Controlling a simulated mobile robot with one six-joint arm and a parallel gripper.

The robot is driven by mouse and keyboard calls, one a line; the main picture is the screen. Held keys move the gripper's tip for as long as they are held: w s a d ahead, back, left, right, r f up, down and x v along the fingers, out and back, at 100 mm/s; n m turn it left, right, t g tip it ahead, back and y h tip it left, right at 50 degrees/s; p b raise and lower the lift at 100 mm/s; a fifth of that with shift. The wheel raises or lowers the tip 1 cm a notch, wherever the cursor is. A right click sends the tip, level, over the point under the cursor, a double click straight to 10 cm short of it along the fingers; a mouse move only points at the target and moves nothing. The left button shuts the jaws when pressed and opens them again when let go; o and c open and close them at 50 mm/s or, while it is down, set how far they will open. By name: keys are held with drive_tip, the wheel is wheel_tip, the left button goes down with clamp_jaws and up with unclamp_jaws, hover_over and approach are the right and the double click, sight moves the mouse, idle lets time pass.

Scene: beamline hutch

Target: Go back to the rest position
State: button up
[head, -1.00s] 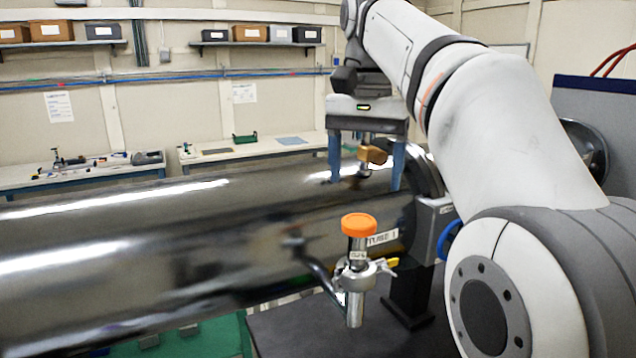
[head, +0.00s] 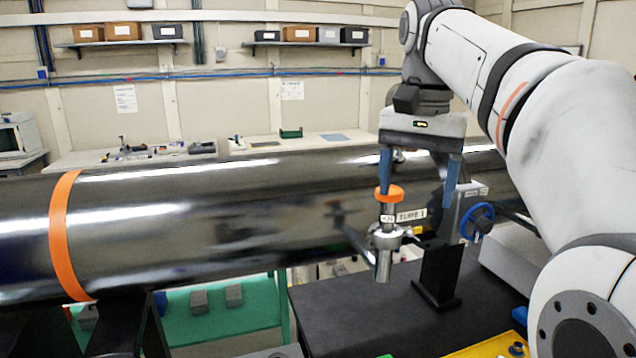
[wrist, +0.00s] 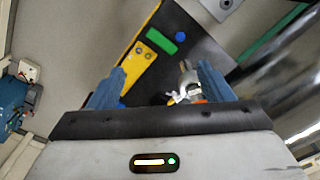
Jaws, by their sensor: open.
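My gripper (head: 419,196) hangs from my arm in the upper right of the head view, pointing down, with its two blue fingers spread apart and nothing visible between them. It also shows in the wrist view (wrist: 160,88). In the head view, the left finger overlaps the orange cap (head: 389,193) on a small metal fitting (head: 384,240) beside the large tube. I cannot tell whether they touch. In the wrist view, part of a metal fitting (wrist: 186,82) shows by the right finger, with orange partly hidden behind that finger.
The large dark tube (head: 230,215) with an orange band (head: 63,235) crosses the view. A blue handwheel (head: 477,223) stands right of the fitting, above a black table (head: 370,315). A yellow tray (head: 490,347) lies at lower right. Benches and shelves line the back wall.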

drive_tip(key=s+f+n+t, duration=0.1)
drive_tip(key=s+f, duration=0.3)
drive_tip(key=f, duration=0.5)
drive_tip(key=s+f+n+t, duration=0.1)
drive_tip(key=s+f+n, duration=0.1)
drive_tip(key=s+f, duration=0.3)
drive_tip(key=s+f+n+t, duration=0.1)
drive_tip(key=s+f, duration=0.4)
drive_tip(key=f, duration=0.9)
drive_tip(key=shift+d+n, duration=0.4)
drive_tip(key=shift+n, duration=0.4)
